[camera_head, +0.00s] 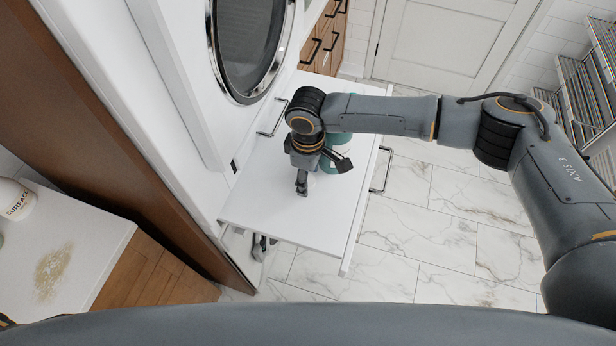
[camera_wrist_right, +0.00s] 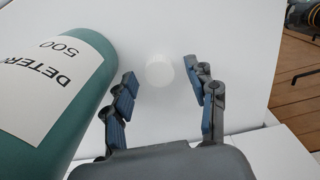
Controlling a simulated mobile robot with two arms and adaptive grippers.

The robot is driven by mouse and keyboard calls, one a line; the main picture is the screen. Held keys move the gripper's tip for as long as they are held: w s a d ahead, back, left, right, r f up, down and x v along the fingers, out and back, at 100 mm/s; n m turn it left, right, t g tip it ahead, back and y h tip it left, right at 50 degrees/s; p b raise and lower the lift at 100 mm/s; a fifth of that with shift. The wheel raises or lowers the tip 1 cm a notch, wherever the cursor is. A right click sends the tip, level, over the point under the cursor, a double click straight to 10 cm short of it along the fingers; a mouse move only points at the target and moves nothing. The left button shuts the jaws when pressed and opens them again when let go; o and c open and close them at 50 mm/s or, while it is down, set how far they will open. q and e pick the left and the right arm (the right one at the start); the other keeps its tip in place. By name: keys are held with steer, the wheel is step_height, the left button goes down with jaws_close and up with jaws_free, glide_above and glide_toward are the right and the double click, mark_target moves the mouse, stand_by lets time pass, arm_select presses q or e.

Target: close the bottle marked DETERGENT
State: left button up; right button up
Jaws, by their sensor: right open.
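The bottle marked DETERGENT (camera_wrist_right: 88,73) is teal with a white label, at the left of the right wrist view, next to one finger. In the head view the teal bottle (camera_head: 341,142) is mostly hidden behind my right arm. Its neck is out of sight. A round white cap (camera_wrist_right: 159,71) lies on the white surface just beyond my open right fingers. My right gripper (camera_wrist_right: 160,95) is empty and points down at the surface; in the head view it (camera_head: 318,176) is beside the bottle. A small grey part below the surface's front edge seems to be my left gripper (camera_head: 261,246), with its jaws unclear.
The white pull-out surface (camera_head: 270,205) has free room on its left and front. A washer with a round door (camera_head: 248,45) stands behind it. A counter with a SURFACE bottle (camera_head: 15,200) and a brown stain (camera_head: 53,272) is at left. Metal racks (camera_head: 590,80) are at right.

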steer(key=shift+f, duration=0.2)
steer(key=c, duration=0.8)
steer(key=shift+o, duration=0.2)
steer(key=shift+r, duration=0.15)
steer(key=shift+r+b, duration=0.45)
steer(key=shift+r, duration=0.1)
steer(key=s+a+r+b, duration=0.2)
steer(key=s+r+b, duration=0.1)
steer(key=s+r, duration=0.8)
steer(key=s, duration=0.3)
steer(key=shift+r, duration=0.35)
steer(key=shift+w, duration=0.1)
